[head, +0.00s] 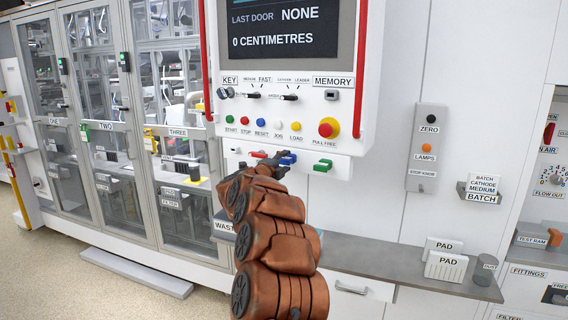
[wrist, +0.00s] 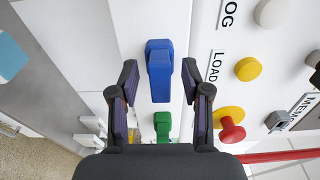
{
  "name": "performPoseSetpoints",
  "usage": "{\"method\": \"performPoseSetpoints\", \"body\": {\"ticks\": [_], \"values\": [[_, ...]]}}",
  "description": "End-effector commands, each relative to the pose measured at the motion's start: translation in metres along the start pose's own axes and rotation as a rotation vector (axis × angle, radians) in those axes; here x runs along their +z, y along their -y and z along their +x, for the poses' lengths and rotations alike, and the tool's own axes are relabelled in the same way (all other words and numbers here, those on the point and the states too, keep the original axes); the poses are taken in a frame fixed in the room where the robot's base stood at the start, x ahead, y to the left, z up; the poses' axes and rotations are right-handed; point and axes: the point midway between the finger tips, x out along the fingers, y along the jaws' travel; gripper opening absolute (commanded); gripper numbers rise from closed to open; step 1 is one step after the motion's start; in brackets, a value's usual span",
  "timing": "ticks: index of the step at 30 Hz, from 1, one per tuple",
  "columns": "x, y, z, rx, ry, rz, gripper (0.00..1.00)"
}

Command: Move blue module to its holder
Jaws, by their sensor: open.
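The blue module (head: 288,158) sits on the ledge under the control panel, between a red and a green module. In the wrist view the blue module (wrist: 159,70) lies between the fingertips of my gripper (wrist: 160,78), with a gap on both sides. My gripper (head: 280,159) is open and empty, right at the ledge in the head view, and partly covers the modules there. A small grey socket (head: 332,95) under the MEMORY label is on the panel. I cannot tell which fitting is the blue module's holder.
The green module (head: 323,165) is close beside the blue one, and the red module (head: 258,154) is on the other side. Panel buttons and a red pull knob (head: 328,128) are just above. A grey counter (head: 400,273) with PAD boxes (head: 446,266) runs below right.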

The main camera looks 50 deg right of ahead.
Motion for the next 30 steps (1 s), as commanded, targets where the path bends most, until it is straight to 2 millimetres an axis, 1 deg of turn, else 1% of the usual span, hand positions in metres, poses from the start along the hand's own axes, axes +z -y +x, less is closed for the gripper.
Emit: {"method": "performPoseSetpoints", "body": {"ticks": [7, 11, 17, 27, 30], "values": [[0.000, 0.000, -0.001, 0.000, 0.000, 0.000, 0.48], [0.000, 0.000, -0.008, 0.001, 0.000, -0.001, 0.48], [0.001, 0.000, -0.033, 0.002, 0.004, 0.000, 0.48], [0.001, 0.000, -0.086, 0.002, 0.004, 0.000, 0.48], [0.001, 0.001, -0.099, 0.001, 0.002, 0.003, 0.48]]}}
